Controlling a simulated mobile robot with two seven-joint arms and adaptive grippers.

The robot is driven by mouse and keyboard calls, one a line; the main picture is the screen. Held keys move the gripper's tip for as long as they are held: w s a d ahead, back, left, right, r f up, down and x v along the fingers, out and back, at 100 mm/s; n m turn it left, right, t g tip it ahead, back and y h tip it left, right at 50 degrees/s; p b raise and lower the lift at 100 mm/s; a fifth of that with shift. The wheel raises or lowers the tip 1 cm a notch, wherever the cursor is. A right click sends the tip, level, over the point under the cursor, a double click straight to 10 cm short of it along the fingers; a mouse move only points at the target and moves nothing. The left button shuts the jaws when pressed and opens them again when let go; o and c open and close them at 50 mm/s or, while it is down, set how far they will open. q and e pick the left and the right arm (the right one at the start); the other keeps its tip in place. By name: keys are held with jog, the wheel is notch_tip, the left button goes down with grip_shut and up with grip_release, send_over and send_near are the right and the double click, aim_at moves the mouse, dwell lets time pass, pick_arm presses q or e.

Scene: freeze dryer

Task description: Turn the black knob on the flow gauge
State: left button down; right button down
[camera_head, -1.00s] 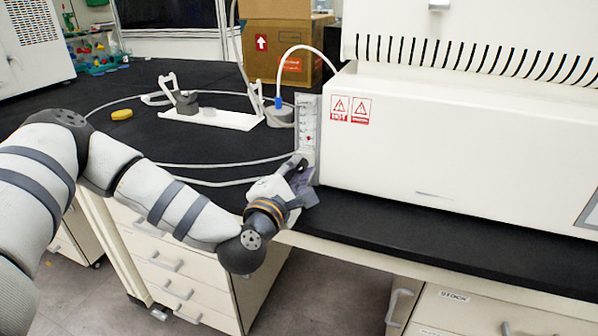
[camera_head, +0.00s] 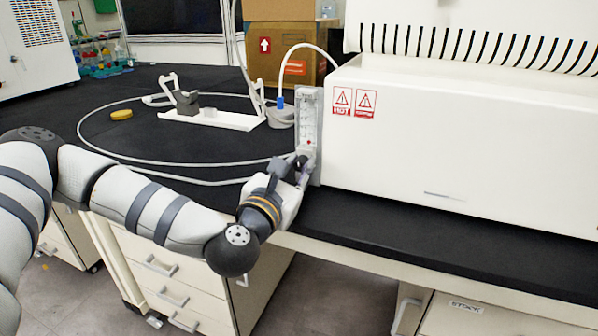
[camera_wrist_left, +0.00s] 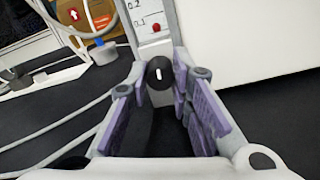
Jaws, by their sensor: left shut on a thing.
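The flow gauge (camera_head: 308,120) is a narrow, upright, pale panel with a scale and a red dot, at the left end of the white machine. It also shows at the top of the left wrist view (camera_wrist_left: 148,18). Its black knob (camera_wrist_left: 159,74) is round with a short white mark, pointing nearly straight up in that view. My left gripper (camera_head: 300,168) is at the gauge's lower end. In the wrist view its purple-padded fingers (camera_wrist_left: 160,88) are shut on the knob, one on each side. In the head view the gripper mostly hides the knob. My right gripper is out of view.
The white machine (camera_head: 450,150) stands directly right of the gauge. Pale tubing (camera_head: 180,164) loops over the black bench top (camera_head: 140,140) to the left. A white stand (camera_head: 215,118), a yellow object (camera_head: 121,114) and a cardboard box (camera_head: 290,50) are farther back.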

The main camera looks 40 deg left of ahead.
aim_at(305, 111)
pick_arm(q)
jog(key=shift+n, duration=0.4)
dwell(0.3)
jog(key=c, duration=1.4)
grip_release()
notch_tip(305, 111, up, 10)
jog(key=shift+r, duration=0.1)
